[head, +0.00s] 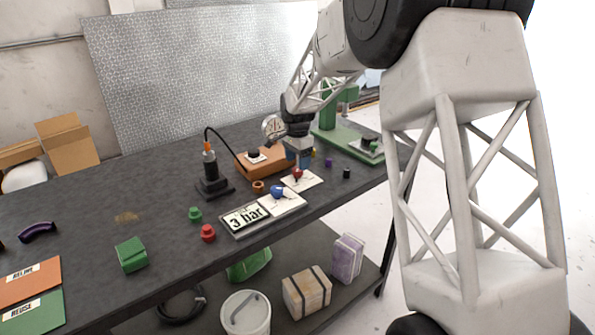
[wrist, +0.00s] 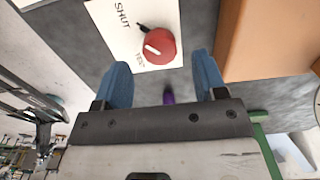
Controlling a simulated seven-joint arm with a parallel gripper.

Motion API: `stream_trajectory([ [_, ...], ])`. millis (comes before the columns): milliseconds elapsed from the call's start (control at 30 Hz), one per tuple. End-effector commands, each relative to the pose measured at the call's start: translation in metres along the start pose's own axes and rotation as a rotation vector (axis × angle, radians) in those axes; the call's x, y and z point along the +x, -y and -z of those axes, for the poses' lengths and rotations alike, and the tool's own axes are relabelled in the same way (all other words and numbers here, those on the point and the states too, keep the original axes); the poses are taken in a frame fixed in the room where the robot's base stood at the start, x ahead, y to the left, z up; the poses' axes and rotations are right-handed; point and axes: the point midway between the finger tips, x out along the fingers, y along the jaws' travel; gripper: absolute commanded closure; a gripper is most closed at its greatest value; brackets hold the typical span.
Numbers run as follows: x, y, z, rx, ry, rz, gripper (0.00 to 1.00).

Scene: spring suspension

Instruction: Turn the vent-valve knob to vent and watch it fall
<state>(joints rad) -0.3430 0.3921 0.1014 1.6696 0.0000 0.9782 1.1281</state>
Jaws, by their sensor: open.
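The red vent-valve knob (wrist: 161,46) sits on a white plate (wrist: 112,28) marked SHUT, with a second partly hidden word by the knob, probably VENT. A black pointer extends from the knob toward the SHUT side, and a short white mark lies on its top. In the head view the knob (head: 297,174) is just below my gripper (head: 300,158). In the wrist view my gripper's (wrist: 160,76) two blue fingers are spread wide and empty. The knob lies beyond and between their tips; I see no contact. What falls is not clear to me.
A "3 bar" sign (head: 245,217) and blue knob (head: 277,191) stand in front. A black post with a cable (head: 209,175) and an orange block (head: 272,163) stand left and behind. A green fixture (head: 345,143) is at the back right. Small coloured parts lie around.

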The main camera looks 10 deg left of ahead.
Motion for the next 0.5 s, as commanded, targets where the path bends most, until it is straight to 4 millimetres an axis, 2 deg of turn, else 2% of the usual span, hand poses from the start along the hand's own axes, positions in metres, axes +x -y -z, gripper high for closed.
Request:
stream_trajectory([
  [200, 0.027, 0.0, 0.0, 0.0, 0.001, -0.002, 0.35],
  [500, 0.042, 0.0, 0.0, 0.0, 0.0, 0.0, 0.35],
])
